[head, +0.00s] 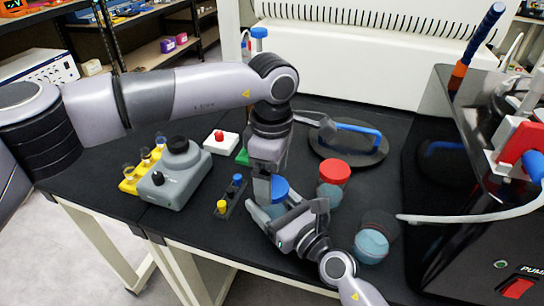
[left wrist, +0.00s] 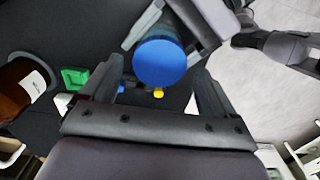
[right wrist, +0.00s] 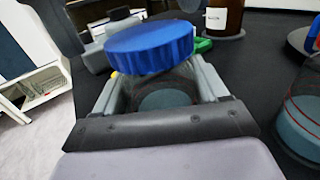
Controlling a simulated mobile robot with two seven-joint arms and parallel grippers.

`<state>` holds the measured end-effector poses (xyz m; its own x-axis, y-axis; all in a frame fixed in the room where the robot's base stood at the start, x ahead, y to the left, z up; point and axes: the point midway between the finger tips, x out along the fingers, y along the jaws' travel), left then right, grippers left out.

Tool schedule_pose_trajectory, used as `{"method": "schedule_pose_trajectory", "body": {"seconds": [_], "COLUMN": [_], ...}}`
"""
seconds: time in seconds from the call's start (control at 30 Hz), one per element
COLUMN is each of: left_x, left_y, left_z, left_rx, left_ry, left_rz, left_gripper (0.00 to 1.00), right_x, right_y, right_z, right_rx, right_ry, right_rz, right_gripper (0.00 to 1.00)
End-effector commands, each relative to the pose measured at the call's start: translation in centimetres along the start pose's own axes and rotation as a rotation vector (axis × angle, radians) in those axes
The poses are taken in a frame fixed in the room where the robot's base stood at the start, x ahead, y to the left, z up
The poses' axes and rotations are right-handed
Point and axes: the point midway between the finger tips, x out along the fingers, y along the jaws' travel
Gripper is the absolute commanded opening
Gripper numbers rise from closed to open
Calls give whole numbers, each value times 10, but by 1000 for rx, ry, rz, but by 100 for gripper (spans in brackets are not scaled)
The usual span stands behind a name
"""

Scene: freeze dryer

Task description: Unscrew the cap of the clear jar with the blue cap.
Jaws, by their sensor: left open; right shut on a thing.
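The clear jar (right wrist: 165,92) with the ribbed blue cap (right wrist: 150,46) stands upright near the front middle of the black bench. In the head view the blue cap (head: 280,187) is partly hidden by my left gripper (head: 263,188). My right gripper (head: 268,218) is shut on the jar's body from the side, below the cap, with one finger on each side in the right wrist view. My left gripper points down above the cap and is open. In the left wrist view the cap (left wrist: 160,63) lies between its spread fingers, with a gap at each side.
A red-capped jar (head: 333,172) stands close at right, and another jar (head: 371,245) at front right. A small rack with blue and yellow caps (head: 230,198) and a grey device (head: 175,178) are at left. A round black lid (head: 348,148) lies behind.

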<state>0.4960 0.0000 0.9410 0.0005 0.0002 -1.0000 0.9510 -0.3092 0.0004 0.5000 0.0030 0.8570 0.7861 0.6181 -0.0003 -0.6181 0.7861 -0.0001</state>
Motion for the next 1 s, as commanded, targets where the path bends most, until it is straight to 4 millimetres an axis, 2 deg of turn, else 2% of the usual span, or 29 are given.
{"method": "schedule_pose_trajectory", "body": {"seconds": [0.2,0.47,0.63,0.67,0.87,1.0], "left_x": [16,18,18,18,17,17], "left_y": [0,0,0,0,0,-1], "left_z": [0,0,0,0,1,1], "left_rx": [0,0,0,0,-53,-233], "left_ry": [0,0,0,0,0,-1], "left_rz": [-1,0,-1,-1,-2,-2], "left_gripper": [89,89,37,32,32,32], "right_x": [0,0,0,0,0,0], "right_y": [0,0,0,0,0,0], "right_z": [0,0,0,0,0,0], "right_rx": [0,0,0,0,0,0], "right_ry": [1,1,1,1,1,1], "right_rz": [0,0,0,0,-1,-1], "right_gripper": [0,0,0,0,0,0]}}
